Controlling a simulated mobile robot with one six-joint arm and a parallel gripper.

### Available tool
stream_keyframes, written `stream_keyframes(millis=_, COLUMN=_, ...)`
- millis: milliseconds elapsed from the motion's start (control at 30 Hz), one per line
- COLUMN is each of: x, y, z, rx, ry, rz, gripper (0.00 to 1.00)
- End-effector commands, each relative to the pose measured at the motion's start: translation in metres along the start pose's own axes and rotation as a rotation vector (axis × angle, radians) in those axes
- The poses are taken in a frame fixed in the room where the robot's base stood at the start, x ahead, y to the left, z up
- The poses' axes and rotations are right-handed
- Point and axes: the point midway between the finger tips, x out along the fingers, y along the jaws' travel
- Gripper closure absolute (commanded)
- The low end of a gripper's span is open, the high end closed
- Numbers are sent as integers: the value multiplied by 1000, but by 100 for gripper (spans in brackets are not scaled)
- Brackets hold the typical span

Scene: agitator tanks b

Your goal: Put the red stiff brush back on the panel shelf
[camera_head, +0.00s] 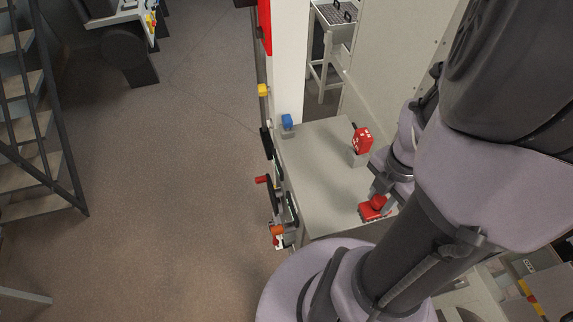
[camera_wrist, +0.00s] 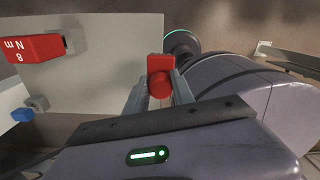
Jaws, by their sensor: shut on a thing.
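The red stiff brush (camera_head: 371,211) is held in my gripper (camera_head: 381,196), with its red block pointing away from the jaws. In the wrist view the brush (camera_wrist: 160,66) sits between the two fingers of my gripper (camera_wrist: 159,90), which are shut on it. The panel shelf (camera_head: 318,168) is a pale flat surface. It also shows in the wrist view (camera_wrist: 115,55). The brush overlaps the shelf's edge in both views; I cannot tell whether it touches the shelf. My fingers partly hide the brush.
A red tool marked 8 Nm (camera_head: 362,140) stands on a grey block on the shelf. A blue-topped item (camera_head: 288,121) is at the far left corner. A white post (camera_head: 290,60) rises behind. Red and orange handles (camera_head: 277,230) line the left side. The shelf's middle is clear.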

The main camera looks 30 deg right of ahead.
Motion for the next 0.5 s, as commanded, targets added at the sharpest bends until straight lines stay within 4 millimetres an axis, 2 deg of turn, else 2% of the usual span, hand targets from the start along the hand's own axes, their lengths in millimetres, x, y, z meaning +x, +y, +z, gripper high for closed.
stream_keyframes(millis=67, x=1, y=9, z=0, rx=-5, ry=0, rz=0, gripper=100)
stream_keyframes(millis=400, x=9, y=119, z=5, rx=-6, ry=1, rz=-1, gripper=100)
stream_keyframes(millis=500, x=11, y=138, z=6, rx=-3, ry=0, rz=0, gripper=100)
